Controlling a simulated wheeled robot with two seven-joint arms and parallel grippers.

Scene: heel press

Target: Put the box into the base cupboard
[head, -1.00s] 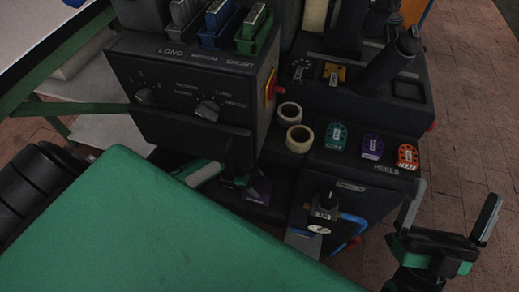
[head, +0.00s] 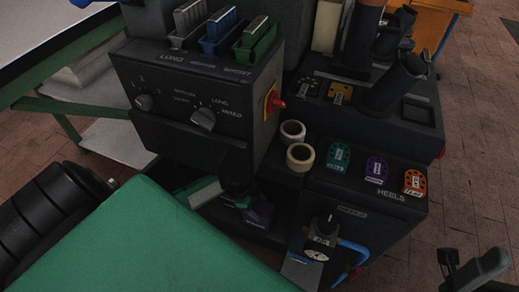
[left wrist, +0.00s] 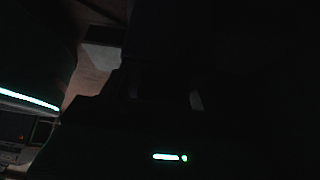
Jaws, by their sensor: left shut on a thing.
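The box looks like the small dark purple block (head: 260,213) in the shadowed recess under the machine's control panel. My left gripper (head: 243,201) is there too, with a green and white part behind it, and is shut on this block; its fingers are mostly in shadow. The base cupboard seems to be this dark recess (head: 285,200), low in the machine; its inner depth is hidden. In the left wrist view, almost all is black and the box cannot be made out. My right gripper (head: 470,266) is at the lower right edge, partly cut off, with fingers apart and empty.
The control panel (head: 190,100) overhangs the recess. Two tape rolls (head: 300,157) and several coloured heel tags (head: 376,170) lie on the ledge to the right. A knob with a gauge (head: 322,235) and blue hose (head: 352,250) stand right of the recess.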

